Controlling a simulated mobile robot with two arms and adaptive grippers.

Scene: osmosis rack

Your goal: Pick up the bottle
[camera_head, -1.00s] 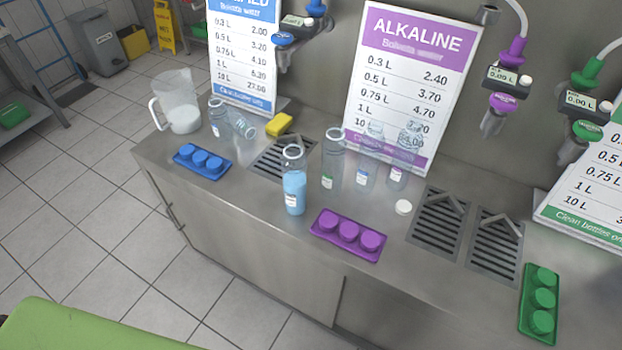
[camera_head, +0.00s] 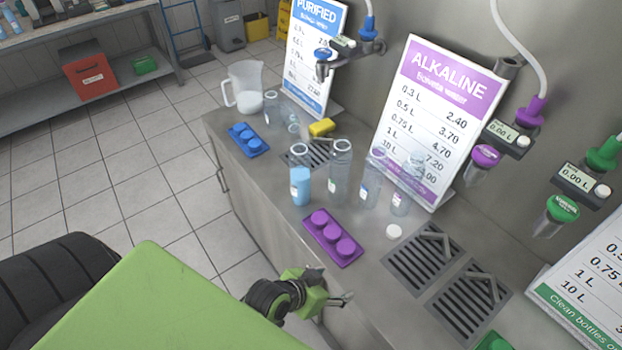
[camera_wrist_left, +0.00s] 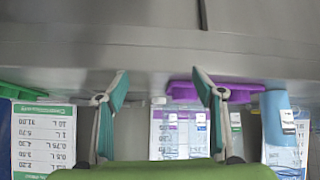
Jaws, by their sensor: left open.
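Several bottles stand on the steel counter (camera_head: 262,205). One bottle with blue contents (camera_head: 300,186) stands at the front left of a group, upright; its blue part shows at the right of the left wrist view (camera_wrist_left: 274,118). Another clear bottle (camera_head: 272,113) stands by the jug. My left gripper (camera_head: 332,284) is open and empty in front of the counter, below the purple tray and apart from the bottles. My right gripper is not in view.
A purple tray of caps (camera_head: 352,262) lies between gripper and bottles. A blue tray (camera_head: 240,141), jug (camera_head: 247,88), yellow sponge (camera_head: 321,127) and white cap (camera_head: 394,231) are also on the counter. Drain grates (camera_head: 423,262) are at right; dispensers (camera_head: 513,131) hang above.

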